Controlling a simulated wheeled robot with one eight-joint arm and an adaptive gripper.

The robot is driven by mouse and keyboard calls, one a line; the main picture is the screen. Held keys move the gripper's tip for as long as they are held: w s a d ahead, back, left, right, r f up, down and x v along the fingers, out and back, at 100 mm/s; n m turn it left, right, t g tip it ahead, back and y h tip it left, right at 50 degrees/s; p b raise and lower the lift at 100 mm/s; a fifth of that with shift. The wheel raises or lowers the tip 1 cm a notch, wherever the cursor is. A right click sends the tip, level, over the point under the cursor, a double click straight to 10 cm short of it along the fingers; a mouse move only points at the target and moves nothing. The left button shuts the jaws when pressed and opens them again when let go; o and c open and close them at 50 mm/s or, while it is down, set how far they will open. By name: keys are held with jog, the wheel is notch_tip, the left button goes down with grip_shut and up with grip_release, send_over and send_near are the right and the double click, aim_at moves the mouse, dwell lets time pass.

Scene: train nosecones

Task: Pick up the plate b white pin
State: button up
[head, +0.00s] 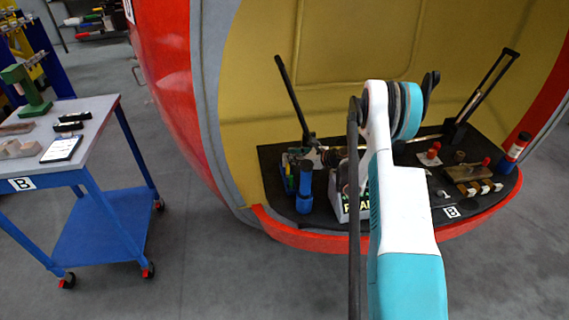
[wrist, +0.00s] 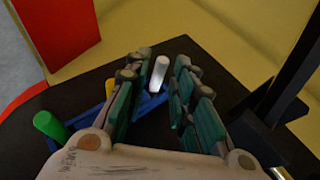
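In the wrist view, the white pin (wrist: 158,74) stands upright, slightly tilted in the picture, at the far end of a blue holder (wrist: 92,118). My gripper (wrist: 160,62) is open, with its green-padded fingers to the left and right of the pin. The pin shows in the gap between the fingers, and I see no clear contact. A green pin (wrist: 50,126) stands at the left of the holder, outside the fingers. In the head view, the white pin cannot be made out; my arm hides part of that area.
The holder is on a black plate (head: 281,195) marked B, inside a red and yellow nosecone shell. A blue flashlight (head: 305,188), a tall black bar (head: 292,95) and a wooden block (head: 463,172) are on it. A blue cart (head: 110,228) is at left; grey floor is clear.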

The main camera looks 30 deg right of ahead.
jog(key=b+x, duration=0.2)
jog(key=x, duration=0.2)
jog(key=shift+w+f, duration=0.2)
jog(key=shift+w, duration=0.1)
jog(key=shift+r, duration=0.1)
grip_shut()
jog(key=shift+r, duration=0.1)
